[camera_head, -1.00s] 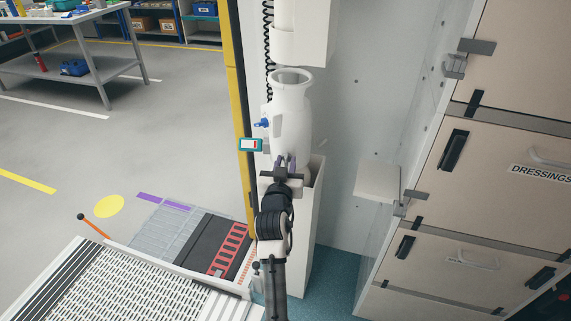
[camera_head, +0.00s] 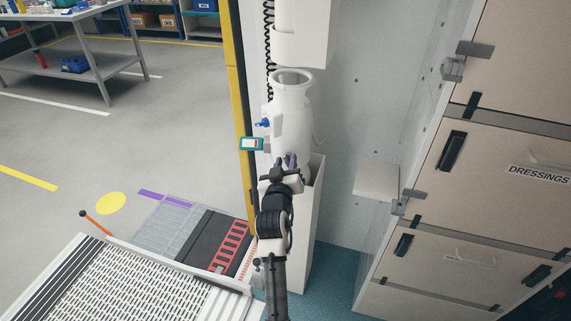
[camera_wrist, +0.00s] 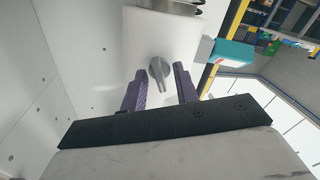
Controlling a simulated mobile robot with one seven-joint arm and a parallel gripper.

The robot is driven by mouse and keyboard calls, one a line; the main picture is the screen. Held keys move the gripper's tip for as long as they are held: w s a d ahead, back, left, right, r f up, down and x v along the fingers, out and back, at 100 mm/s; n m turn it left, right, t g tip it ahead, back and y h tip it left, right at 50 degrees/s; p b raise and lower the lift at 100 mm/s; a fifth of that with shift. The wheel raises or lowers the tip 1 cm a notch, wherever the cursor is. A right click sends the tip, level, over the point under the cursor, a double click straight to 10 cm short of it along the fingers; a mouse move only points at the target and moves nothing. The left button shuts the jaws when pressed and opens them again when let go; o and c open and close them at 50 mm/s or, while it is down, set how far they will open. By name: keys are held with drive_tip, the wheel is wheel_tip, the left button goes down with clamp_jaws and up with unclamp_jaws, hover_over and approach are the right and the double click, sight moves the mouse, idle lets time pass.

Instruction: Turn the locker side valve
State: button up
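In the wrist view, a grey knob-like valve (camera_wrist: 160,70) with a raised grip bar sits on a white panel (camera_wrist: 140,40). My gripper (camera_wrist: 160,74) is open, its two purple fingers on either side of the valve in the picture. I cannot tell whether the fingertips touch it or stop short of it. In the head view my gripper (camera_head: 285,160) is in front of the white bottle-shaped container (camera_head: 292,105). The grey valve cannot be made out in the head view.
A teal handheld device (camera_head: 251,144) and a small blue fitting (camera_head: 263,123) are left of the container. A yellow post (camera_head: 237,100) stands beside them. Beige lockers (camera_head: 500,180) and a small white shelf (camera_head: 377,181) are at right. A ramp (camera_head: 130,285) lies at lower left.

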drive_tip(key=shift+s, duration=0.1)
drive_tip(key=s+a+b, duration=0.2)
drive_tip(key=s+b, duration=0.1)
drive_tip(key=s, duration=1)
drive_tip(key=shift+s+b, duration=0.3)
drive_tip(key=shift+b, duration=0.1)
drive_tip(key=shift+r, duration=0.1)
